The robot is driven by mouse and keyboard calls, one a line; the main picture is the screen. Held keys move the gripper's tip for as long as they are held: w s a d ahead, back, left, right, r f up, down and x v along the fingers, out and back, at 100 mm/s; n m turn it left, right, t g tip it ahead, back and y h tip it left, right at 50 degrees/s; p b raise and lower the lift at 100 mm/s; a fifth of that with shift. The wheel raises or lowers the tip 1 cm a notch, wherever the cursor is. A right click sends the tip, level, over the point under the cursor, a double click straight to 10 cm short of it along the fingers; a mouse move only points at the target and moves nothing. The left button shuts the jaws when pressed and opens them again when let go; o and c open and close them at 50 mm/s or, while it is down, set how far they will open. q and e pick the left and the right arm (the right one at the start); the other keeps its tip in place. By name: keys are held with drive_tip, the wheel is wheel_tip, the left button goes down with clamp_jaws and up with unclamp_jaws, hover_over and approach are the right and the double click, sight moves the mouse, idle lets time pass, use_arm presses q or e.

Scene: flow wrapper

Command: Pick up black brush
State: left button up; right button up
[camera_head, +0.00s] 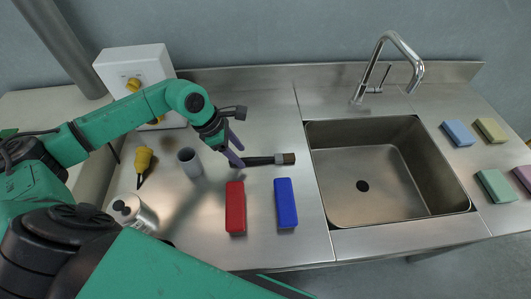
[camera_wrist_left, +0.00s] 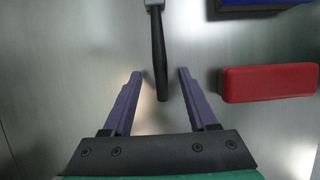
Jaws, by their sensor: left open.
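The black brush (camera_head: 268,160) lies on the steel counter, its handle pointing left and its brown-tipped head on the right. In the left wrist view the brush's black handle (camera_wrist_left: 159,55) reaches down between the two purple fingers, with a gap on each side. My left gripper (camera_head: 238,152) is open and empty at the handle's end; it also shows in the left wrist view (camera_wrist_left: 160,76). Whether the fingers are level with the handle or above it I cannot tell. My right gripper is not in view.
A red block (camera_head: 235,207) and a blue block (camera_head: 285,203) lie just in front of the brush. The sink (camera_head: 380,185) is right, with sponges (camera_head: 458,133) beyond.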

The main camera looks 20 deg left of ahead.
use_arm(q)
drive_tip(key=shift+x, duration=0.9)
clamp_jaws()
